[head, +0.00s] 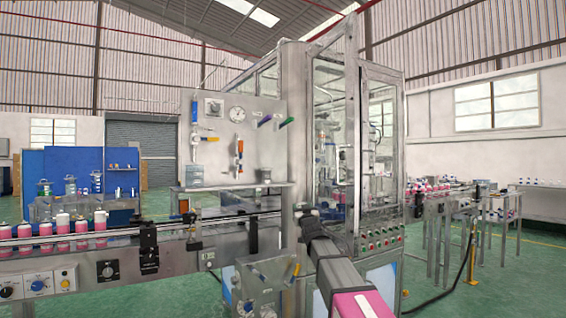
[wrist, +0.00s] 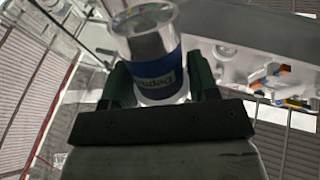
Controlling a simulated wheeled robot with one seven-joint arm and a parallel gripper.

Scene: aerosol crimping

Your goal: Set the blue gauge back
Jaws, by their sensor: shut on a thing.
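The blue gauge (wrist: 152,48) is a silver cylinder with a blue lettered band, seen close up in the wrist view. My gripper (wrist: 160,82) is shut on it, with one dark green finger on each side of the blue band. The gauge's silver end sticks out past the fingertips. In the head view my gripper (head: 306,215) is in front of the machine's corner post, and I cannot make out the gauge there.
A steel panel (head: 262,112) with dials and coloured handles stands left of my gripper, above a small shelf (head: 210,186). A conveyor with pink bottles (head: 63,226) runs at the left. The glass-walled machine (head: 333,130) stands close behind my gripper.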

